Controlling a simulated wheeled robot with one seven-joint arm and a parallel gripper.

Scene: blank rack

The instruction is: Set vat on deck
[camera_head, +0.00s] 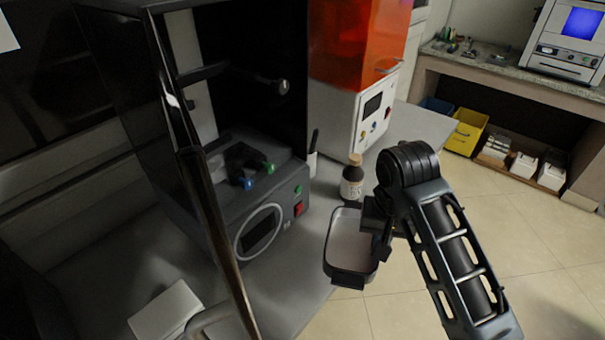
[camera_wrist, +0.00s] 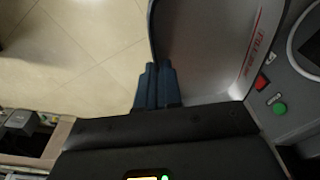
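The vat (camera_head: 351,245) is a shallow grey tray with a dark rim and rounded corners. In the head view my gripper (camera_head: 379,240) is at its right side, with the vat held out in front of the bench. In the wrist view the fingers (camera_wrist: 158,86) are together on the edge of the vat (camera_wrist: 207,45), whose grey inside bears a red line and red lettering. The deck appears to be the dark surface (camera_head: 225,178) inside the black open-fronted machine at left. Blue and green knobs stand on it. The vat is apart from it, to the right.
An open door with a long dark edge (camera_head: 207,195) stands before the machine. A brown bottle (camera_head: 352,181) stands on the bench behind the vat. An orange-covered machine (camera_head: 352,45) is behind. A white block (camera_head: 165,311) lies at front left. The floor at right is clear.

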